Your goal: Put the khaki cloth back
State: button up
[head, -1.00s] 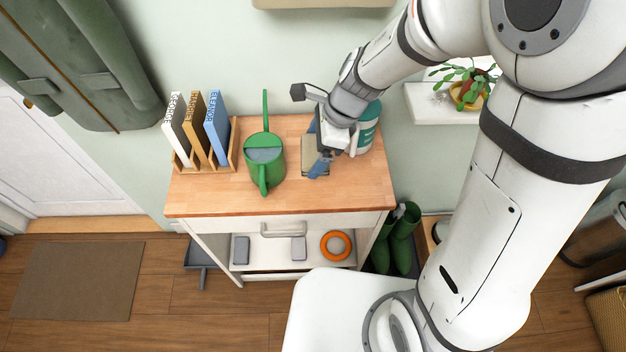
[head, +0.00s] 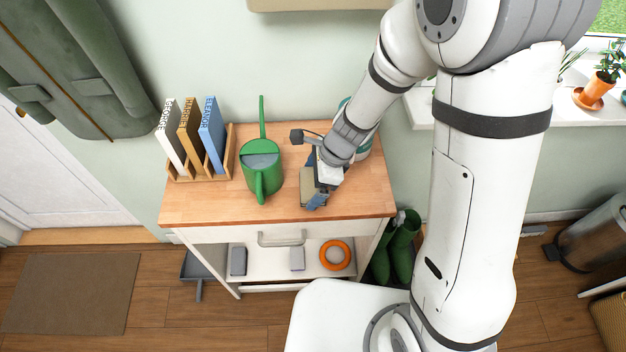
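The khaki cloth (head: 307,188) is a small folded, block-like piece near the front right of the wooden cart top. My gripper (head: 315,182) is over it, with its blue fingertips at the cloth's far and near ends. The gripper appears shut on the cloth, which has moved along with it. The gripper body hides the cloth's right part. Whether the cloth touches the wood or hangs just above it I cannot tell.
A green watering can (head: 262,170) stands left of the cloth. A rack of books (head: 195,140) is at the back left. A teal-and-white container (head: 364,146) is partly hidden behind my arm. Bare wooden cart top (head: 225,207) lies along the front.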

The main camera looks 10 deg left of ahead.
jog(key=shift+o, duration=0.7)
jog(key=shift+r, duration=0.1)
